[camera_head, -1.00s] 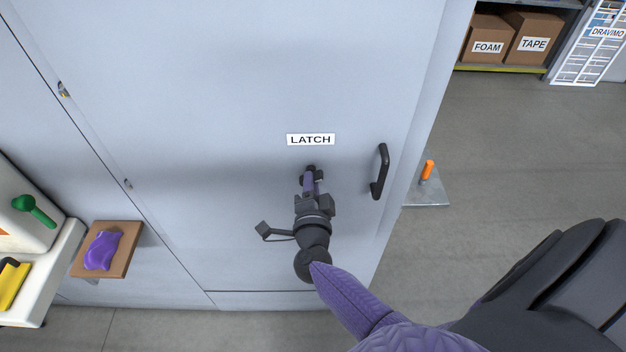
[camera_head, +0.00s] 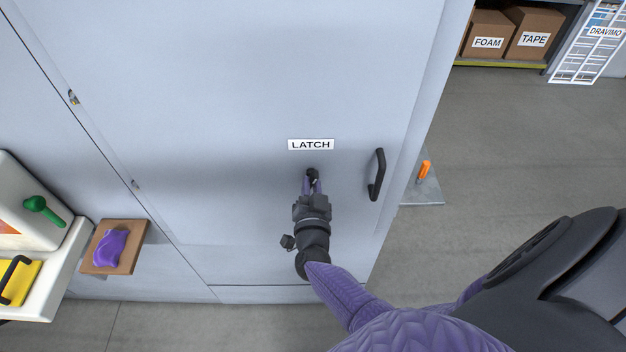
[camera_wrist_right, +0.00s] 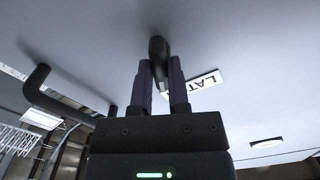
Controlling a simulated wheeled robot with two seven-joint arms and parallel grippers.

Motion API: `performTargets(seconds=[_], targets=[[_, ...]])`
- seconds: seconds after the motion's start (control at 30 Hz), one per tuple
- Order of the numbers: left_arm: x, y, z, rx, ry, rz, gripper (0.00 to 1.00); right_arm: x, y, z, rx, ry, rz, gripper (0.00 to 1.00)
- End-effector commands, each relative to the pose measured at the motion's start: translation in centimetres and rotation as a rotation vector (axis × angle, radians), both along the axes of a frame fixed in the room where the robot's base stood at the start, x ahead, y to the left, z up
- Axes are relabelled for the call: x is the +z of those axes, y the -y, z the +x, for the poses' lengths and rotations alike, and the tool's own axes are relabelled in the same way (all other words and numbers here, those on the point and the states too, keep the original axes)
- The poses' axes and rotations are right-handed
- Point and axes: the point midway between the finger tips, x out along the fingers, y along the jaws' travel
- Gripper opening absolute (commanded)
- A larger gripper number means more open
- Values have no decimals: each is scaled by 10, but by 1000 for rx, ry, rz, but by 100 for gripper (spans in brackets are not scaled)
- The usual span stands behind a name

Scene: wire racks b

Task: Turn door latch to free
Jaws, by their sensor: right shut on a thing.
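The door latch (camera_head: 312,173) is a small dark knob on the grey door (camera_head: 240,80), just below the white LATCH label (camera_head: 311,145). My right gripper (camera_head: 311,184) reaches up to it from below and is shut on it, with its purple fingers on either side. In the right wrist view the dark latch (camera_wrist_right: 157,52) stands between the two fingers (camera_wrist_right: 160,85). The gripper hides part of the latch, and I cannot tell its exact turn angle. My left gripper is out of view.
A black door handle (camera_head: 377,175) is right of the latch. At left, a wooden shelf (camera_head: 130,262) holds a purple object (camera_head: 110,248), beside a white unit with a green lever (camera_head: 42,209). An orange-handled item (camera_head: 424,172) stands on a grey plate. Floor at right is open.

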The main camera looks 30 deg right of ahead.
Motion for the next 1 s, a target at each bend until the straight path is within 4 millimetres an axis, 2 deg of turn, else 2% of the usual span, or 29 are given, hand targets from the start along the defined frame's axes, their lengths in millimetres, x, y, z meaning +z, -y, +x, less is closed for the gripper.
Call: performTargets(seconds=[0.1, 0.4, 0.67, 0.7, 0.8, 0.9, 1.0], targets=[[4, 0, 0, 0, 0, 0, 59, 0, 0, 0, 0, -42, -64, 0], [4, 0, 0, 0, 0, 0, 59, 0, 0, 0, 0, -56, -88, 0], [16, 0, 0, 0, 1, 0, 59, 1, 0, 0, 2, -239, -384, 0], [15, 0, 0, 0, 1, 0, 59, 0, 0, 0, 1, -239, -387, 27], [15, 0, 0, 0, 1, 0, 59, -1, 0, 0, 1, -237, -385, 48], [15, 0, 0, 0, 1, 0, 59, -1, 0, 0, 0, -236, -384, 65], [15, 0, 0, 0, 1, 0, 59, 0, 0, 0, 0, -235, -384, 65]])
